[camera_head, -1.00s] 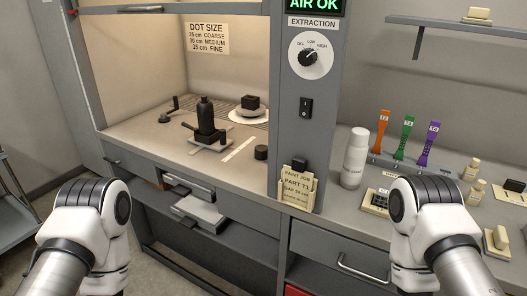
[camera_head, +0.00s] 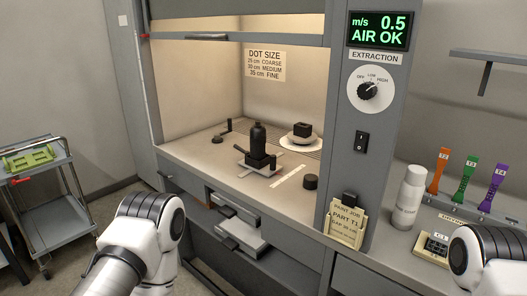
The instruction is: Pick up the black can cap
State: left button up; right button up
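A short black cylinder (camera_head: 310,182), which looks like the black can cap, stands on the fume hood floor near its front right, beside a pale ruler-like strip (camera_head: 288,177). A white spray can (camera_head: 410,197) stands upright on the counter right of the hood. Only white and black arm links of mine show at the lower left and lower right. Neither gripper is in the picture, so nothing shows of what they hold.
In the hood stand a black bottle on a stand (camera_head: 259,140) and a black block (camera_head: 303,130) on a white dish. The sash (camera_head: 235,39) is raised. A hood post and a job card (camera_head: 346,222) stand right of the cap. A cart (camera_head: 45,185) is at left.

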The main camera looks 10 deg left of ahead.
aim_at(311, 180)
jog(key=z, duration=0.5)
jog(key=j+z, duration=0.6)
jog(key=z, duration=0.25)
jog(key=j+z, duration=0.65)
jog(key=z, duration=0.2)
jog(key=k+j+z, duration=0.15)
jog(key=z, duration=0.25)
jog(key=k+j+z, duration=0.15)
jog(key=j+z, duration=0.15)
jog(key=z, duration=0.15)
